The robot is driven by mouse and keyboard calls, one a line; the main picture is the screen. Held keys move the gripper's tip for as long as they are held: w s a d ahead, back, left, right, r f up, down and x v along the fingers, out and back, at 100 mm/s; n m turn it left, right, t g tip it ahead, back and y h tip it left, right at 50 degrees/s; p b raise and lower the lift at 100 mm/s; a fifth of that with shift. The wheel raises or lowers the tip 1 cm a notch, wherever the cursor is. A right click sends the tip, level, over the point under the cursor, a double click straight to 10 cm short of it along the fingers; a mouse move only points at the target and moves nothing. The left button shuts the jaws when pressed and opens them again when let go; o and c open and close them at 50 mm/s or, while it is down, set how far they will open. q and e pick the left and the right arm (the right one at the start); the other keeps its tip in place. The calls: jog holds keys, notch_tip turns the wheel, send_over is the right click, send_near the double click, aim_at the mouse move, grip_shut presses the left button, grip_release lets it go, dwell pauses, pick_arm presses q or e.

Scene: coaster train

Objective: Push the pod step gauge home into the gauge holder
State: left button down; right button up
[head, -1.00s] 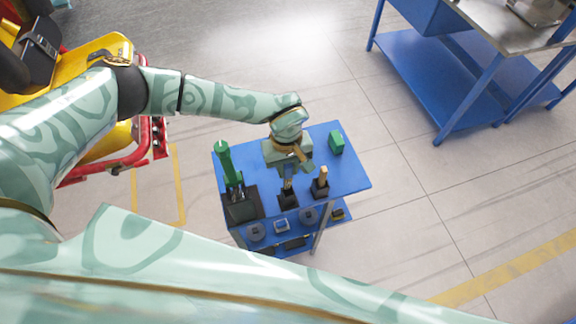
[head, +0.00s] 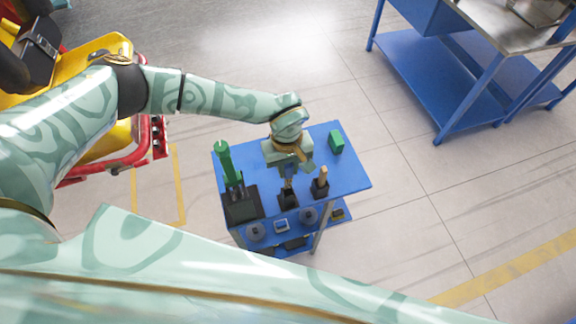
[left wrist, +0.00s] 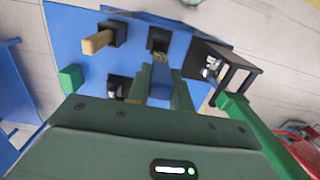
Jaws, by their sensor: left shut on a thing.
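My left gripper (head: 287,172) is over the blue trolley top, pointing down. It is shut on the pod step gauge, whose blue body (left wrist: 160,80) shows between the fingers in the left wrist view. The gauge's lower end reaches toward a small black holder (head: 288,199) at the trolley's front edge; it also shows in the left wrist view (left wrist: 157,36). The gauge is in line with the holder's mouth, but I cannot tell how deep its end sits. My right gripper is not in view.
A black holder with a wooden-handled piece (head: 321,183) stands to the right. A green tool (head: 226,163) stands in a black rack (head: 242,208) to the left. A green block (head: 336,142) lies at the back right. Another black holder (left wrist: 118,86) shows beside the fingers.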

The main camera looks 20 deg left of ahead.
aim_at(288, 182)
pick_arm(q)
jog(key=shift+f+b, duration=3.1)
jog(key=shift+f, duration=0.75)
jog(key=shift+c, duration=1.9)
grip_release()
jog(key=shift+w+a+r+p, duration=0.1)
jog(key=shift+r+p, duration=1.25)
jog(key=shift+r, duration=0.45)
jog(key=shift+w+a+r+p, duration=0.1)
jog(key=shift+r+p, duration=1.2)
jog(key=shift+r, duration=0.5)
jog(key=shift+f, duration=0.1)
